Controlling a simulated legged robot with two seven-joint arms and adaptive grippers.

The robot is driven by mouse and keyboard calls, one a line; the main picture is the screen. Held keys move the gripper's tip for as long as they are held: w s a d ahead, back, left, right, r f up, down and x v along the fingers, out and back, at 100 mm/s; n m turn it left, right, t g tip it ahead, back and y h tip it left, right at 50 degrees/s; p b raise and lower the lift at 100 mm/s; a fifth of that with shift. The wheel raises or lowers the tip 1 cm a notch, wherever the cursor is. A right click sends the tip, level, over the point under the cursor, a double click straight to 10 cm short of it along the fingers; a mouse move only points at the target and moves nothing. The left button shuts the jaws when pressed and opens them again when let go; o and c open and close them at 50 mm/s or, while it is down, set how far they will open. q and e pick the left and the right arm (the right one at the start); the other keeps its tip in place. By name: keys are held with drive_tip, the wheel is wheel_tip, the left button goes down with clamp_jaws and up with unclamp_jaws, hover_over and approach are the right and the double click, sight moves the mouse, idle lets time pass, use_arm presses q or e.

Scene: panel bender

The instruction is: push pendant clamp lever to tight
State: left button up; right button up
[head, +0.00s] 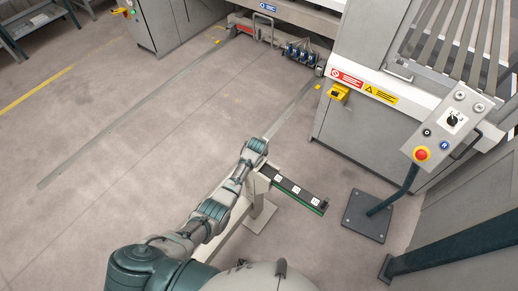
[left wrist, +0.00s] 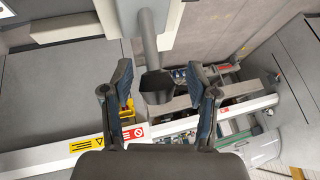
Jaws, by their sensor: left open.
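The pendant (head: 446,128) is a light grey tilted control box with a red emergency button on a yellow base, at the right of the head view. Its dark green post (head: 405,190) rises from a floor plate. A dark part (head: 466,146) shows at the box's lower right edge; I cannot tell whether it is the clamp lever. My left gripper (head: 257,147) is well left of the pendant, its fingers unclear there. In the left wrist view my left gripper (left wrist: 160,84) is open. A grey rod with a dark blocky end (left wrist: 155,88) appears between its fingers; contact is unclear. My right gripper is out of view.
A stand with a dark bar (head: 305,197) and white square markers is right of my left arm. The grey machine (head: 360,130) with red and yellow labels fills the back right. A yellow box (head: 338,93) is on its side. Open floor (head: 130,160) lies left.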

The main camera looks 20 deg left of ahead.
use_arm(q)
drive_tip(key=v, duration=1.1)
drive_tip(key=shift+r, duration=0.25)
drive_tip(key=shift+s+d, duration=0.1)
drive_tip(key=shift+s, duration=0.1)
